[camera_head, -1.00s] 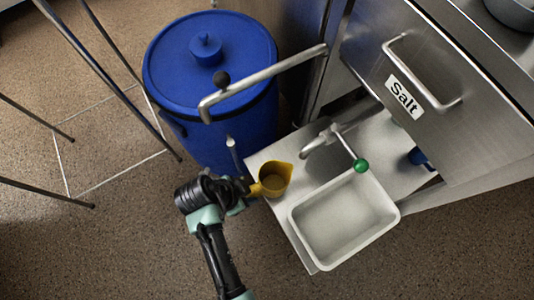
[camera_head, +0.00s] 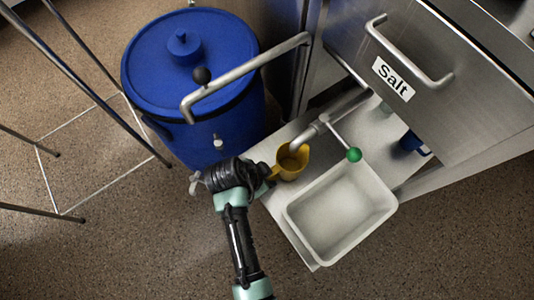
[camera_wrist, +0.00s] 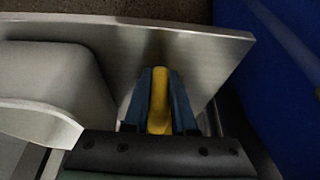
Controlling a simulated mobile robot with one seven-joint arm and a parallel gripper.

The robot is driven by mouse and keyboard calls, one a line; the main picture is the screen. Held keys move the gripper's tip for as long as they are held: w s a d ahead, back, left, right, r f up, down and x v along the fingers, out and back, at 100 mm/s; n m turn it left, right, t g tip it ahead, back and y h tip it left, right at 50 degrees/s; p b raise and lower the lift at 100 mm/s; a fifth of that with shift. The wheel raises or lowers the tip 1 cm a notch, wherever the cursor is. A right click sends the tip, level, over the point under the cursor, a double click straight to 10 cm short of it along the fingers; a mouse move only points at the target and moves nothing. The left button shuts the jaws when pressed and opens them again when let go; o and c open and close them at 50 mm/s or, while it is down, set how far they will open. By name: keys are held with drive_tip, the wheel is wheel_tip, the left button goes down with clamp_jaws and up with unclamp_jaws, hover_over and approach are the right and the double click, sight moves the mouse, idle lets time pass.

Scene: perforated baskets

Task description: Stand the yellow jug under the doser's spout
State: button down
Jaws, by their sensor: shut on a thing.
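The yellow jug (camera_head: 292,165) is upright at the steel shelf beside the white tray in the head view. The doser's spout (camera_head: 304,140) is a bent steel pipe with a green-knobbed lever (camera_head: 354,155). The spout's end overlaps the jug's mouth as seen from above. I cannot tell whether the jug's base touches the shelf. My gripper (camera_head: 270,175) reaches in from the left and is shut on the jug's handle. In the wrist view, my blue fingers (camera_wrist: 160,105) hold the yellow handle (camera_wrist: 159,100) between them; the jug's body is hidden.
A white tray (camera_head: 290,222) stands right of the jug. A blue lidded barrel (camera_head: 160,62) is behind and left, with a steel pipe (camera_head: 250,65) above it. A cabinet labelled Salt (camera_head: 450,100) stands at the right. A metal frame (camera_head: 60,60) is at far left.

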drive_tip(key=c, duration=0.7)
unclamp_jaws()
drive_tip(key=p+v, duration=0.4)
drive_tip(key=v, duration=0.8)
drive_tip(key=shift+p, duration=0.4)
